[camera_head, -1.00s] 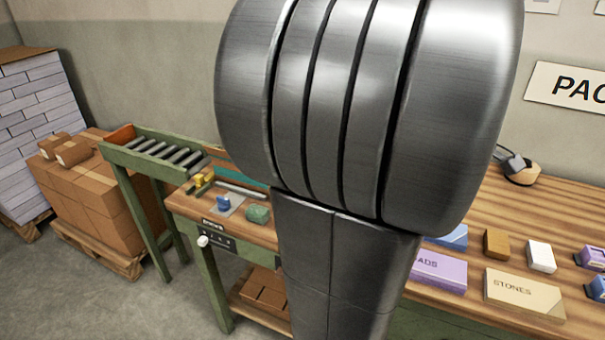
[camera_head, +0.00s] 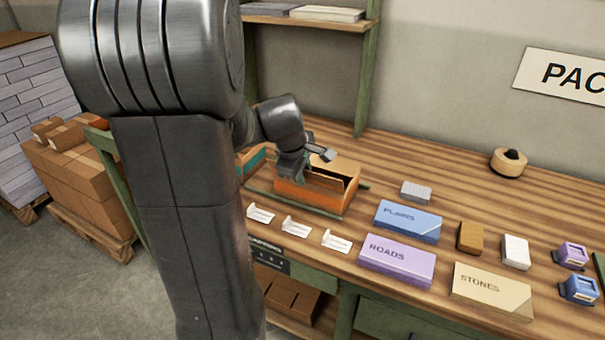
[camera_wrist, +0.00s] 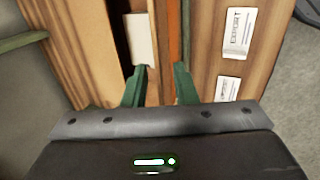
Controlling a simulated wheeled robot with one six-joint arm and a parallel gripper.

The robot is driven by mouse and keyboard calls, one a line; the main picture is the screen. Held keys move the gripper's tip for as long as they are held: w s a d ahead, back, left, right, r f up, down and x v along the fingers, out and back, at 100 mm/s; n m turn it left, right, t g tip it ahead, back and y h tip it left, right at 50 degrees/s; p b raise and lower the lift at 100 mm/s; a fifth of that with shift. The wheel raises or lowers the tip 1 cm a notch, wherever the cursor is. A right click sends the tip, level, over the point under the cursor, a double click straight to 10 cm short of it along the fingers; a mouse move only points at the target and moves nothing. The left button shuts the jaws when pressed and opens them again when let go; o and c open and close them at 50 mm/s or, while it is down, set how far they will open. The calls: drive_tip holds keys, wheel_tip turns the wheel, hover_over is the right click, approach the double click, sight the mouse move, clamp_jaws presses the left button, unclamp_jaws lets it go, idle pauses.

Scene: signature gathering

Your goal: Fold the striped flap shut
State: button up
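An open orange box (camera_head: 310,198) sits on the wooden bench, with tan panels (camera_head: 338,170) at its top and right. No stripes can be made out, so I cannot tell which panel is the striped flap. A white item (camera_wrist: 139,40) shows beside the brown panel, left of the orange wall.
Several small white cards (camera_head: 296,226) stand along the bench's front edge. Blue (camera_head: 408,221), purple (camera_head: 397,262) and cream (camera_head: 492,291) boxes lie to the right. A shelf post (camera_head: 365,75) rises behind. My own arm hides the bench's left part.

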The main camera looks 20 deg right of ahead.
drive_tip(key=shift+w+d+f, duration=0.15)
drive_tip(key=shift+d+f, duration=0.15)
drive_tip(key=shift+f, duration=0.35)
clamp_jaws()
